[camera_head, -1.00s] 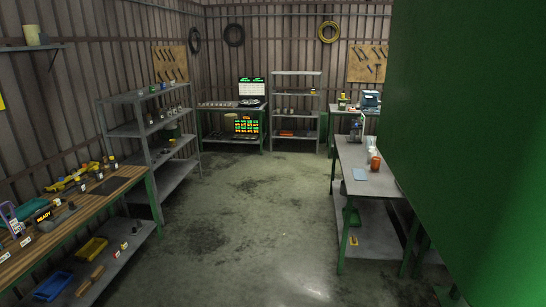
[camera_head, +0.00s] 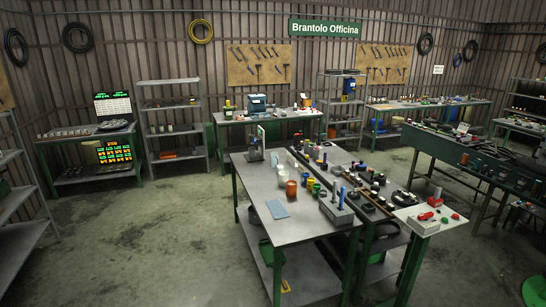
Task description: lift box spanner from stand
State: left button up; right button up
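Neither of my grippers shows in this view. I cannot pick out the box spanner with certainty at this distance. A grey block with upright blue pieces (camera_head: 337,207) stands at the front right of the grey workbench (camera_head: 262,212); I cannot tell whether it is the stand. A small dark upright device (camera_head: 254,148) stands at the back left of the same bench.
Shelves (camera_head: 172,125) and another bench (camera_head: 228,118) stand behind. Open floor (camera_head: 150,235) lies to the left.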

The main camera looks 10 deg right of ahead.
aim_at(354, 188)
jog(key=i+l+z, duration=0.25)
jog(key=i+z, duration=1)
jog(key=i+j+z, duration=0.4)
jog(key=i, duration=0.15)
jog(key=i+l+u, duration=0.1)
jog(key=i, duration=0.4)
jog(key=i+l+u, duration=0.1)
jog(key=i+l, duration=0.3)
jog(key=i, duration=0.1)
